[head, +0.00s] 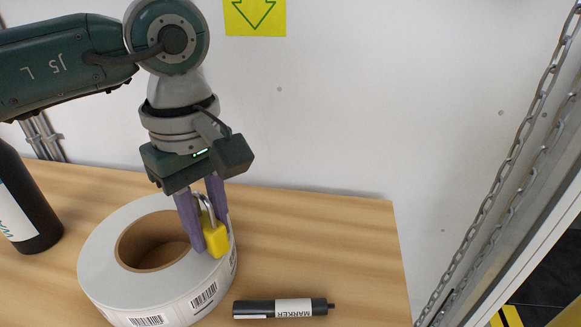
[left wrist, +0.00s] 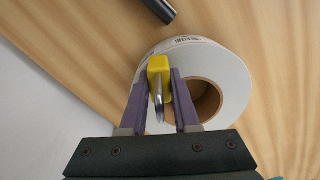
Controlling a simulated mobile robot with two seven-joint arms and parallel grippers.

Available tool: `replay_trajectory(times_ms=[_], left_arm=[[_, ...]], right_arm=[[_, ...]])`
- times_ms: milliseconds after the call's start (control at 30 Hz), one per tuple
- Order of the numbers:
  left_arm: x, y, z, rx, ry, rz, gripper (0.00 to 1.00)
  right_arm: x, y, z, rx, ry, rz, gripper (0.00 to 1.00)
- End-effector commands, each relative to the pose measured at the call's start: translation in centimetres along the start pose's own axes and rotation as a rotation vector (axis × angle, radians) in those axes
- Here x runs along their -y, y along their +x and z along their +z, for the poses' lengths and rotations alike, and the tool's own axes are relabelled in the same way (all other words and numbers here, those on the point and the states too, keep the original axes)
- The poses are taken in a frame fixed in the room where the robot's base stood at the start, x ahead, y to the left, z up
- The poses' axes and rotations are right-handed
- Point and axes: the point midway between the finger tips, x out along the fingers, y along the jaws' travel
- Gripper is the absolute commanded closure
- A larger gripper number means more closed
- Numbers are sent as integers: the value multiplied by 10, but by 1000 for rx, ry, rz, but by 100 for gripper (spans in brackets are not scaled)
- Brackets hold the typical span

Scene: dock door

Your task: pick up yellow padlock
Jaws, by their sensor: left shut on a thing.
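The yellow padlock (head: 216,239) has a yellow body and a silver shackle. My left gripper (head: 205,222) points down with its purple fingers on either side of the padlock, shut on it. In the head view the padlock overlaps the right side of the white label roll (head: 110,258); I cannot tell whether it touches the roll. In the left wrist view the padlock (left wrist: 158,68) sits between the two fingertips (left wrist: 156,82), in front of the roll (left wrist: 235,88). My right gripper is not in view.
A black marker (head: 290,308) lies on the wooden table (head: 330,235) right of the roll. A dark bottle (head: 25,205) stands at the left edge. Metal chains (head: 530,140) hang at the right beyond the table. The table's back right is clear.

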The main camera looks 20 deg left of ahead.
Motion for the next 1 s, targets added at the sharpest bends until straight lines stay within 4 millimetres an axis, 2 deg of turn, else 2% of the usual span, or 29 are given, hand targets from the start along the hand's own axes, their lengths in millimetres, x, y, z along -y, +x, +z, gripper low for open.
replay_trajectory(times_ms=[267, 467, 567, 800, 1000], left_arm=[[-1, -4, 0, -1, 0, 2, 100], [-1, -30, -1, -3, 1, 4, 100], [-2, -53, -1, -2, 2, 7, 100], [-2, -128, -1, -4, 0, 8, 100], [-1, -175, 0, -2, 1, 5, 100]], right_arm=[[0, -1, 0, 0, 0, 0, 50], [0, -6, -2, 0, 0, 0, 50], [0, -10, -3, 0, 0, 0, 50], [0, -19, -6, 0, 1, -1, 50], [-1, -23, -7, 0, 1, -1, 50]])
